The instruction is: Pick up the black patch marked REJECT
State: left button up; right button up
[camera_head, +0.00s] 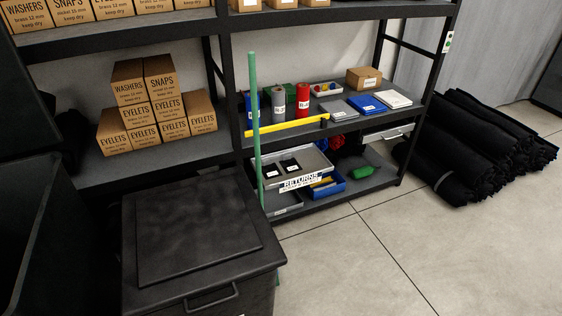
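Two small black patches lie side by side in a grey tray (318,165) on the lower shelf of the rack. A white sign reading RETURNS (300,182) is on the tray's front. The left patch (271,174) and the right patch (291,169) each carry a small light mark, too small to read, so I cannot tell which one says REJECT. Neither of my grippers is in view.
A green pole (255,130) stands upright just left of the tray, and a yellow bar (285,127) crosses above it. A blue bin (329,187) sits beside it. A black lidded box (200,235) fills the front left.

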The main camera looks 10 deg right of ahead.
aim_at(269, 170)
jog(key=i+l+u, duration=0.1)
jog(key=l, duration=0.5)
jog(key=i+l+u, duration=0.1)
jog(key=l, duration=0.55)
jog(key=i+l+u, duration=0.15)
jog(key=l, duration=0.45)
jog(key=i+l+u, duration=0.1)
jog(key=l, duration=0.55)
